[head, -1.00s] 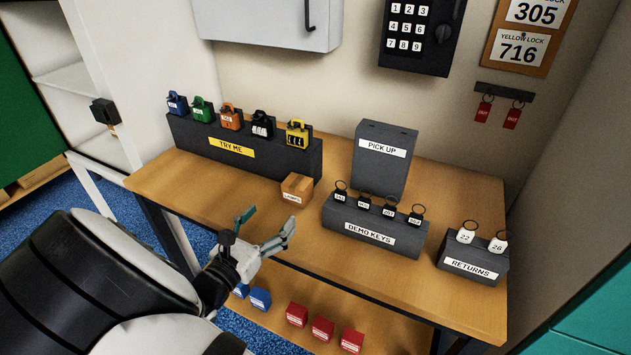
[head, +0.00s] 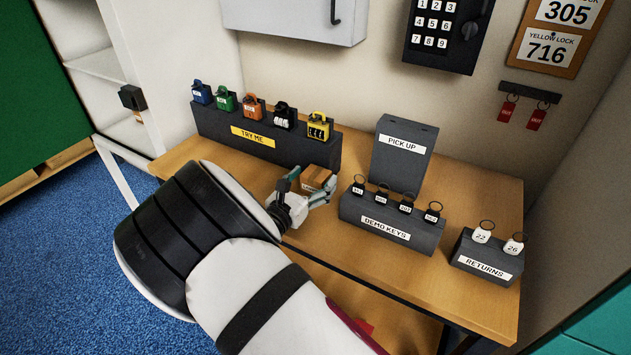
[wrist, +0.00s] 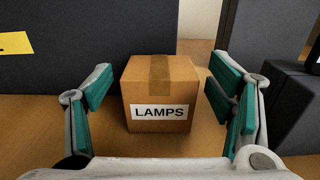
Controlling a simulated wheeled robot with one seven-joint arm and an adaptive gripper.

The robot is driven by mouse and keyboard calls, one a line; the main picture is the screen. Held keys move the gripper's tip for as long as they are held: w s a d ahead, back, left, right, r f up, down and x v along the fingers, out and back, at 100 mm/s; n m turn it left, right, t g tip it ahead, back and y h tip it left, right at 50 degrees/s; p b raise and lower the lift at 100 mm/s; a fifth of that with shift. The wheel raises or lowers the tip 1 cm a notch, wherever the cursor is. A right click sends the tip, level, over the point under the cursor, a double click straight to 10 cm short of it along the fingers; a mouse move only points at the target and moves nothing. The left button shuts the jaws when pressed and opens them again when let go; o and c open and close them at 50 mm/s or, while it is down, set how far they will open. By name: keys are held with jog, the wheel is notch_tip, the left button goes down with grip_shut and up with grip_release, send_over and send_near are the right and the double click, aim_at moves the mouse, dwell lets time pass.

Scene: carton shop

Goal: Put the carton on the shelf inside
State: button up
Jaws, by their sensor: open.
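The carton (wrist: 160,92) is a small brown cardboard box with tape on top and a white "LAMPS" label. It stands upright on the wooden table in front of the dark "TRY ME" stand, and shows in the head view (head: 317,178) partly behind my gripper. My gripper (wrist: 160,95) is open, with a teal-padded finger on each side of the carton and a visible gap on both sides. It also shows in the head view (head: 309,185). A white shelf unit (head: 97,64) with open shelves stands at the far left.
The "TRY ME" stand (head: 212,123) with several padlocks is behind the carton. The "DEMO KEYS" block (head: 388,224) is close on the right, with the "PICK UP" stand (head: 405,150) behind it. A black box (head: 132,97) is on the shelf unit's front edge.

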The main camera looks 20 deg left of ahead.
jog(key=shift+w, duration=1)
jog(key=c, duration=1.4)
jog(key=shift+o, duration=0.2)
